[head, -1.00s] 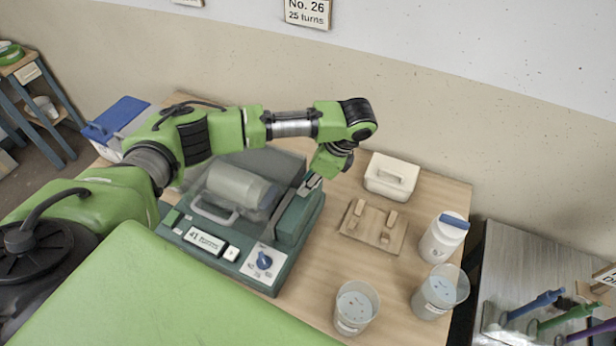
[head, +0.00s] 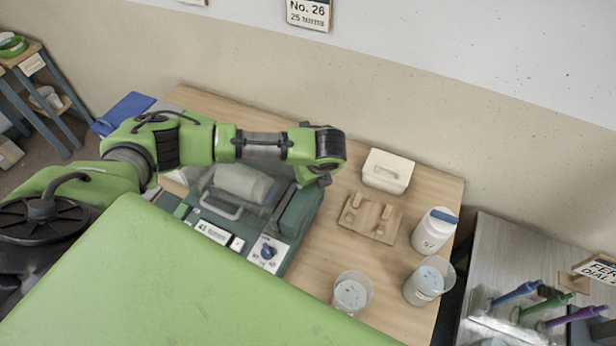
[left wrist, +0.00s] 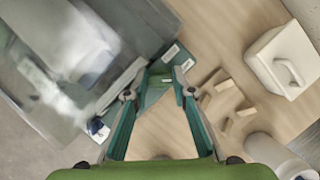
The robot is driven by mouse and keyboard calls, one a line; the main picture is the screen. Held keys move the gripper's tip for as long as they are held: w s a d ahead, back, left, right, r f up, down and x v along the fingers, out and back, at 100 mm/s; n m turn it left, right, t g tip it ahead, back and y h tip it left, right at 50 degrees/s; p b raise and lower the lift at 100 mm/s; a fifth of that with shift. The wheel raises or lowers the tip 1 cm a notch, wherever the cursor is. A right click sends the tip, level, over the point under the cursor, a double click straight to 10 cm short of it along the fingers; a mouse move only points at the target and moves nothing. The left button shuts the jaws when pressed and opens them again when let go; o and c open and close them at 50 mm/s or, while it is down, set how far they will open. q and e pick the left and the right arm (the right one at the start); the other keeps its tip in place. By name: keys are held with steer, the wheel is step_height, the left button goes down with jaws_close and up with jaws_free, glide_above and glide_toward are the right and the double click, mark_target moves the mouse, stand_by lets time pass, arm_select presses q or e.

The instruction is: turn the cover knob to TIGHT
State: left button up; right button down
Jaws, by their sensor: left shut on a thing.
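The green machine (head: 277,270) stands on the wooden table under a clear cover (head: 222,205). My left gripper (head: 316,178) is over the back right of the machine, beside its raised green block (head: 299,212). In the left wrist view its two fingers (left wrist: 161,75) are shut on a small dark green piece (left wrist: 157,92), which looks like the cover knob. Two small white labels (left wrist: 170,53) lie just beyond the fingertips; their words are too small to read. In the head view my wrist hides the knob. My right gripper is not in view.
To the right are a lidded white box (head: 388,171), a wooden rack (head: 371,218), a white jar (head: 434,231) and two clear buckets (head: 351,292). Bare table lies between the machine and the rack.

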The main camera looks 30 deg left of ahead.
arm_select(q)
steer(key=shift+m, duration=0.6)
steer(key=o, duration=1.1)
steer(key=shift+r, duration=0.1)
steer(key=v, duration=0.8)
steer(key=shift+d, duration=0.1)
steer(key=shift+s, duration=0.1)
